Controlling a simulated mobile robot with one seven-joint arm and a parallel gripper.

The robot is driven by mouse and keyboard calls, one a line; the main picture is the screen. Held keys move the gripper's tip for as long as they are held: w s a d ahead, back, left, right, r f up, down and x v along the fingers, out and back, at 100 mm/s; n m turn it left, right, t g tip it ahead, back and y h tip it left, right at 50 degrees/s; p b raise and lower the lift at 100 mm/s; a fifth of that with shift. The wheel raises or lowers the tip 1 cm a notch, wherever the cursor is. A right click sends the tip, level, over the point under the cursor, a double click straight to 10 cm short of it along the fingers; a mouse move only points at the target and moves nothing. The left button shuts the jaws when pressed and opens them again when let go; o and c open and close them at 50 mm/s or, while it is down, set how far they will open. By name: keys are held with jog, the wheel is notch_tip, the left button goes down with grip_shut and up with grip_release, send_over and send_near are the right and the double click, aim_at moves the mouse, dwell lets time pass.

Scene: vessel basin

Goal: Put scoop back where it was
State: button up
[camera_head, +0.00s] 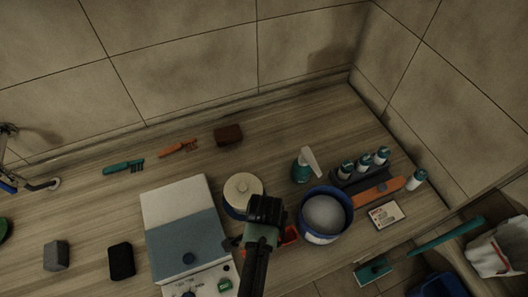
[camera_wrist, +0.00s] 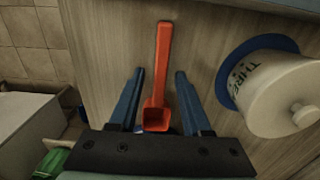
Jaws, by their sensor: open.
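The red-orange scoop (camera_wrist: 163,60) lies on the wooden counter in the wrist view, its handle pointing away from my gripper and its bowl nearest. In the head view only a red part of it (camera_head: 290,235) shows beside my gripper (camera_head: 264,212), which covers the rest. In the wrist view my gripper (camera_wrist: 160,73) is open, with one blue finger on each side of the scoop. Neither finger visibly touches it. A blue tub (camera_head: 318,238) with grey contents stands just right of the scoop in the head view.
A lidded white jar (camera_head: 243,187) stands close to my gripper; it also shows in the wrist view (camera_wrist: 275,95). A white-and-blue device (camera_head: 183,225) is at left. A spray bottle (camera_head: 302,168) and a bottle rack (camera_head: 360,176) stand behind the tub.

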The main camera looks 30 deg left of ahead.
notch_tip(320, 180, up, 12)
jog(key=shift+r, duration=0.15)
dwell(0.4)
jog(key=w+r+n+t+y, duration=0.2)
jog(key=w+r+t, duration=0.7)
jog(key=w+r, duration=0.85)
jog(key=w+d+r+n+t, duration=0.1)
jog(key=d+r+t, duration=0.15)
jog(key=r, duration=0.65)
jog(key=w+d+r+n+t, duration=0.15)
jog(key=r+t, duration=0.25)
jog(key=r, duration=0.4)
jog(key=s+d+r+n+t+h, duration=0.1)
jog(key=s+r+t, duration=0.3)
jog(key=r, duration=0.5)
jog(key=s+d+r+n+t, duration=0.1)
jog(key=s+d+r+t, duration=0.3)
jog(key=r, duration=0.6)
jog(key=s+d+r+n+t+h, duration=0.1)
jog(key=s+d+r+t, duration=0.2)
jog(key=r, duration=0.7)
jog(key=shift+s+t+h, duration=0.3)
jog(key=shift+s+t, duration=0.25)
jog(key=shift+s, duration=0.7)
